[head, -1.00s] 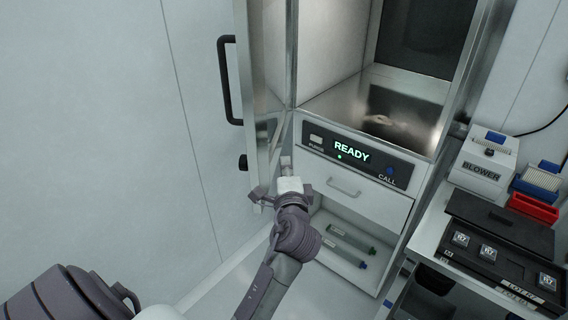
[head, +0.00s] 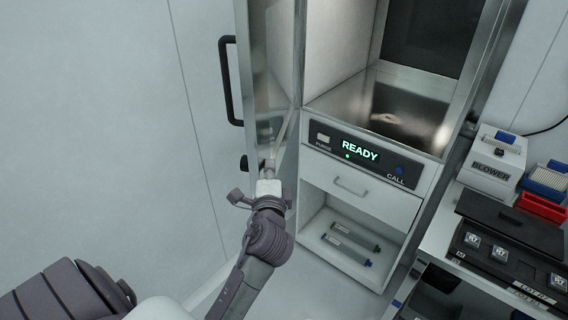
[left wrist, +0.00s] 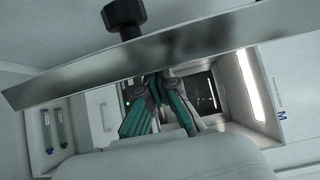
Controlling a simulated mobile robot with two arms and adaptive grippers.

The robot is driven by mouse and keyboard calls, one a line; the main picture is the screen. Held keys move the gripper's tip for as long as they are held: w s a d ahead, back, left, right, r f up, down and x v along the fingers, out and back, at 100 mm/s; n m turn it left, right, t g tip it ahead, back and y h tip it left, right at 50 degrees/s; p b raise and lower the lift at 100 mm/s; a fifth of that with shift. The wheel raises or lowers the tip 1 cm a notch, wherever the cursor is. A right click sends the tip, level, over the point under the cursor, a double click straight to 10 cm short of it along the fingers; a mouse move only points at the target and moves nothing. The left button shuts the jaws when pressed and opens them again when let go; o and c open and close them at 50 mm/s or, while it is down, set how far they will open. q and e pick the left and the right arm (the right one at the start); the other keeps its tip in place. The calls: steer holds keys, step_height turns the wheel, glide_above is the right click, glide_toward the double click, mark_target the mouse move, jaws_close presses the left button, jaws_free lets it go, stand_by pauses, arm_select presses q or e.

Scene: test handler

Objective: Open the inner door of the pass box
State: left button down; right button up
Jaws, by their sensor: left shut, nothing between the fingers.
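The pass box door (head: 268,80) stands swung open to the left, with a long black handle (head: 229,80) on its outer face and a black knob (head: 244,163) lower down. The steel chamber (head: 385,115) behind it is open to view and looks empty. My left gripper (head: 268,166) is shut and empty at the lower part of the door, on its inner side. In the left wrist view, the closed fingertips (left wrist: 158,77) are at the metal door edge (left wrist: 215,40); whether they touch it I cannot tell. The black knob (left wrist: 124,16) shows beyond the edge. My right gripper is not in view.
A panel reading READY (head: 360,153) sits below the chamber, above a closed drawer (head: 352,187) and an open shelf with two tubes (head: 350,242). A bench at right holds a BLOWER box (head: 492,165), racks and a black tray (head: 510,262). Wall (head: 190,110) stands left.

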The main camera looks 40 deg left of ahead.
arm_select(q)
steer(key=s+a+m+t+h+p, duration=0.1)
steer(key=s+a, duration=0.1)
steer(key=a, duration=0.6)
steer(key=s+a+m+h+p, duration=0.1)
steer(key=s+a+h, duration=0.1)
steer(key=a, duration=0.6)
steer(key=shift+s+a+r+t+p, duration=0.2)
steer(key=shift+s+a+t+p, duration=0.15)
steer(key=shift+s+t, duration=0.1)
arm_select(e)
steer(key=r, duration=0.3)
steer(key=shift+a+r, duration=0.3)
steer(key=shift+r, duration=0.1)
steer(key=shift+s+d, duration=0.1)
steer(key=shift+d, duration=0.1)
arm_select(q)
steer(key=shift+d, duration=0.1)
